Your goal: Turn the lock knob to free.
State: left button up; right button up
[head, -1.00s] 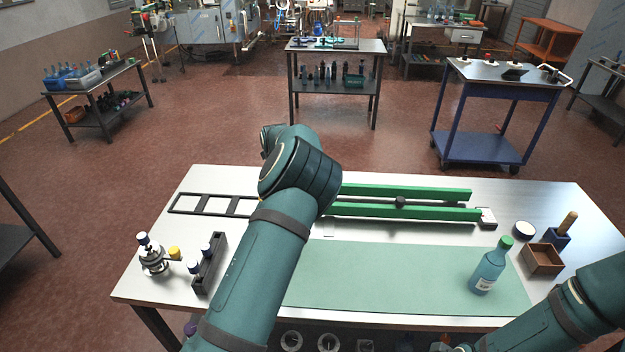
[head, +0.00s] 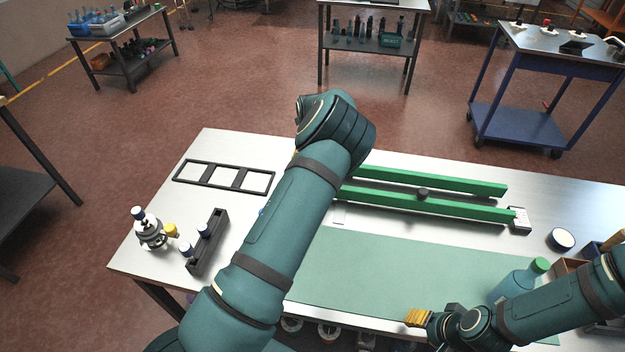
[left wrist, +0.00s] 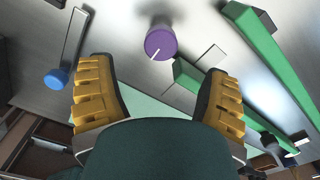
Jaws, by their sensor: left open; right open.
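A round purple knob (left wrist: 160,43) with a white pointer line shows in the left wrist view, on the metal tabletop. The line points down and left. My left gripper (left wrist: 160,82) is open, its yellow fingers apart on either side below the knob and not touching it. A blue knob (left wrist: 56,78) at the end of a grey bar lies left of it. In the head view my left arm hides the purple knob and left gripper. My right gripper (head: 418,317) is open and empty at the table's front edge. No lock or free lettering is readable.
Green rails (head: 440,207) with a small black knob (head: 424,194) lie right of my left arm. A black frame (head: 222,178), a dark rack (head: 208,242) and small bottles stand left. A teal bottle (head: 512,283) is partly behind my right arm. The green mat (head: 390,270) is mostly clear.

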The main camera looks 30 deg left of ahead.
pick_arm(q)
notch_tip(320, 180, down, 7)
jog(key=shift+f, duration=0.2)
dwell(0.3)
jog(key=c, duration=1.2)
